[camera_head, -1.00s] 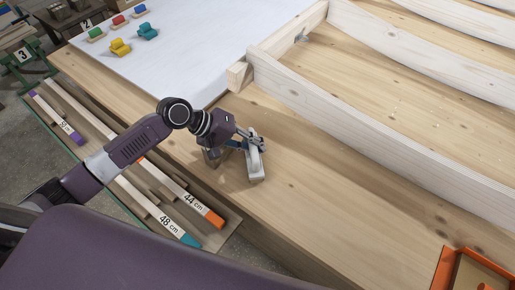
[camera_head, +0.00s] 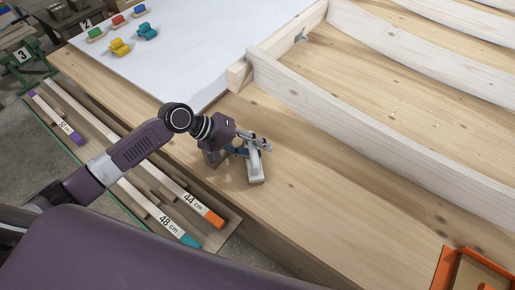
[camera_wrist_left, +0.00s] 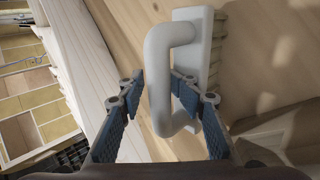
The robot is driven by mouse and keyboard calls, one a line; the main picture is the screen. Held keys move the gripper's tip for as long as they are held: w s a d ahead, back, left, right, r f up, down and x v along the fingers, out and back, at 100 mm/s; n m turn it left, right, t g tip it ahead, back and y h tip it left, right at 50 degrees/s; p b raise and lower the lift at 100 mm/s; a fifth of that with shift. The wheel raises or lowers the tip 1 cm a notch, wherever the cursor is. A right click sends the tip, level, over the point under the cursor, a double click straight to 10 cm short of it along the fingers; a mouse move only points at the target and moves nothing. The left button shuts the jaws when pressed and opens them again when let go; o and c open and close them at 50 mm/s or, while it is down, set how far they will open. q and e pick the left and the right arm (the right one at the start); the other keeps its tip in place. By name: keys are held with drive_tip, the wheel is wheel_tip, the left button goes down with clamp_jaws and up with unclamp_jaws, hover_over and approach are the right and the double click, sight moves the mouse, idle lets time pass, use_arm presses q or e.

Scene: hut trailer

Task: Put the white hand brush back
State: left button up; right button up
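The white hand brush (camera_head: 255,170) lies on the wooden workbench, near its front edge and left of the long white beam. In the left wrist view its white looped handle (camera_wrist_left: 160,75) rises toward the camera, and part of the bristled side shows at the right. My left gripper (camera_head: 256,147) is down at the brush. In the left wrist view its two blue-padded fingers (camera_wrist_left: 157,88) stand one on each side of the handle and look open around it; firm contact is not visible. My right gripper is in neither view.
A white wooden frame (camera_head: 400,145) with curved slats covers the right of the bench. A white board (camera_head: 190,50) with coloured blocks lies at the upper left. Labelled wooden strips (camera_head: 170,190) lie along the front edge. An orange tray (camera_head: 447,265) is at lower right.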

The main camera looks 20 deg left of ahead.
use_arm(q)
drive_tip(key=v, duration=1.2)
drive_tip(key=shift+r, duration=0.15)
drive_tip(key=shift+s+d, duration=0.1)
